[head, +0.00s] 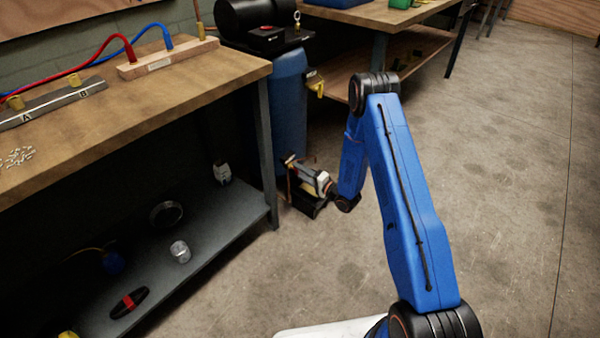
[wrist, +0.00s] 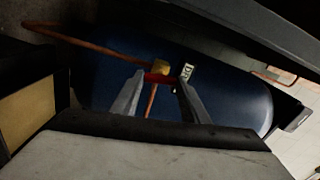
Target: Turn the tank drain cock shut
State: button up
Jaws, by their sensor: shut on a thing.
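The blue tank (head: 290,110) stands upright beside the bench; its curved side fills the middle of the wrist view (wrist: 225,95). The drain cock has a brass body (wrist: 160,66) and a red handle (wrist: 158,78) that lies crosswise. My gripper (wrist: 161,84) is shut on the red handle, with one finger at each end of it. In the head view my gripper (head: 297,172) is low at the tank's foot, and the cock is too small to tell there.
A copper pipe (wrist: 85,40) runs to the cock from the upper left. The bench's lower shelf (head: 215,230) holds a clear jar (head: 180,251) and a red-and-black item (head: 130,302). Open concrete floor (head: 510,200) lies to the right.

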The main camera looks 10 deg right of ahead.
jog(key=shift+f+m, duration=0.1)
jog(key=shift+m, duration=1)
jog(key=o, duration=1.1)
jog(key=shift+d, duration=0.1)
jog(key=shift+c, duration=0.2)
jog(key=v, duration=1.7)
jog(key=shift+s, duration=0.2)
jog(key=shift+d, duration=0.15)
